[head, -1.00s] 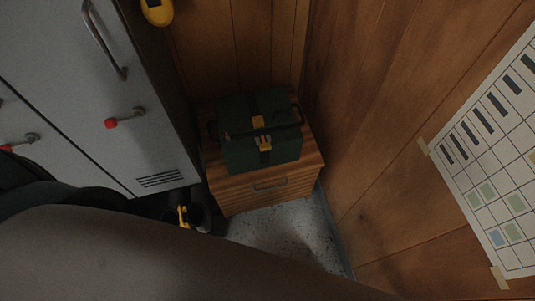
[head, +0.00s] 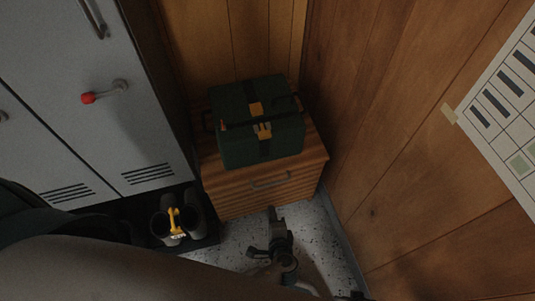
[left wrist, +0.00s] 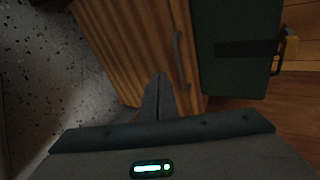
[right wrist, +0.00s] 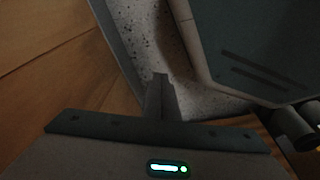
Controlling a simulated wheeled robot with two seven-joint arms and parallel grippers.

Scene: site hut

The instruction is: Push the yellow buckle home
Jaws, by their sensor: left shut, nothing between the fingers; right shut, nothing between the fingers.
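A dark green box (head: 232,148) with a dark strap stands on a small wooden cabinet. The yellow buckle (head: 263,131) is on the strap at the box's front, with another yellow piece (head: 255,108) higher up. I cannot tell how far the buckle is pushed in. In the left wrist view the box (left wrist: 232,75) is at the right and a yellow part (left wrist: 291,47) shows at its edge. My left gripper (head: 272,212) is shut and empty, below and in front of the cabinet, apart from the box. My right gripper (right wrist: 160,82) is shut and empty, pointing towards the floor.
The cabinet (head: 235,203) has a handled front. Grey lockers (head: 140,130) stand left, with dark boots and a yellow item (head: 173,221) at their foot. Wood-panelled walls close in behind and right; a chart (head: 510,115) hangs right. Speckled floor (head: 318,225) is clear before the cabinet.

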